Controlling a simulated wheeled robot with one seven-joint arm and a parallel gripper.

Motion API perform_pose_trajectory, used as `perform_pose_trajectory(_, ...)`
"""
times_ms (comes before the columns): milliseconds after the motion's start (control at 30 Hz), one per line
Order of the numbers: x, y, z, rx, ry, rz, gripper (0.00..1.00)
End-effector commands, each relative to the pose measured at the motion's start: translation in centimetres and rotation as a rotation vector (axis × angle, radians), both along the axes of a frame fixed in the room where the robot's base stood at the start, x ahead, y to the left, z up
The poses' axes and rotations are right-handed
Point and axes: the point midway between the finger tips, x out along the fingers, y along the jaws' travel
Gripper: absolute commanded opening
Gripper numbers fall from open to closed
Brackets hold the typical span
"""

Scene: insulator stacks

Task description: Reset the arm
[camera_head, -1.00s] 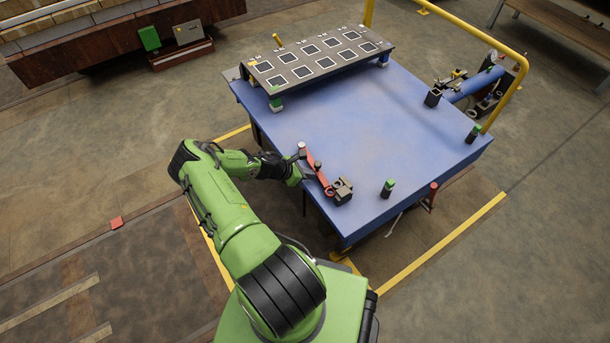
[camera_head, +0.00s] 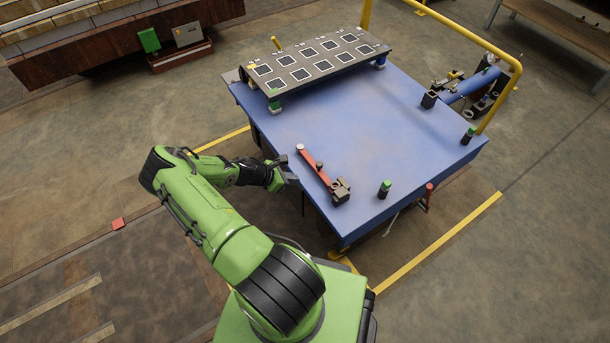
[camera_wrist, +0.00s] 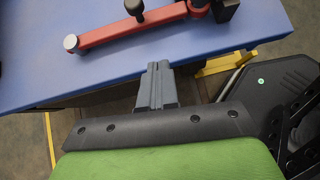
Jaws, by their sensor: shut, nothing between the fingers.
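My green arm reaches up and left from my base in the head view, with my gripper (camera_head: 291,171) just off the left edge of the blue table (camera_head: 400,125). In the wrist view my gripper (camera_wrist: 155,80) shows two grey fingers pressed together with nothing between them. Its tips overlap the table's edge in the picture. A red bar-shaped tool (camera_head: 316,168) with a dark block at one end lies on the table near that edge. It also shows in the wrist view (camera_wrist: 120,32), apart from the fingers.
A dark rack (camera_head: 318,62) with square-marked spots stands at the table's far side. Black and green cylinders (camera_head: 384,189) stand near the right and front edges. A yellow rail (camera_head: 470,45) runs behind the table.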

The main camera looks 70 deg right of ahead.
Motion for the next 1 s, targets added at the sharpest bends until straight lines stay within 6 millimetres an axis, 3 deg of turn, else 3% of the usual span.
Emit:
perform_pose_trajectory(33,0.7,0.7,1.3,-0.001,-0.001,0.003,0.0)
perform_pose_trajectory(200,1.9,2.1,2.9,-0.001,0.001,0.0,0.0)
perform_pose_trajectory(667,2.2,2.4,3.1,-0.001,-0.001,-0.001,0.0)
perform_pose_trajectory(733,3.0,2.7,3.9,-0.005,-0.03,-0.016,0.0)
perform_pose_trajectory(867,7.5,5.3,9.1,-0.013,-0.2,-0.121,0.0)
perform_pose_trajectory(1000,12.9,10.4,17.1,0.014,-0.439,-0.271,0.0)
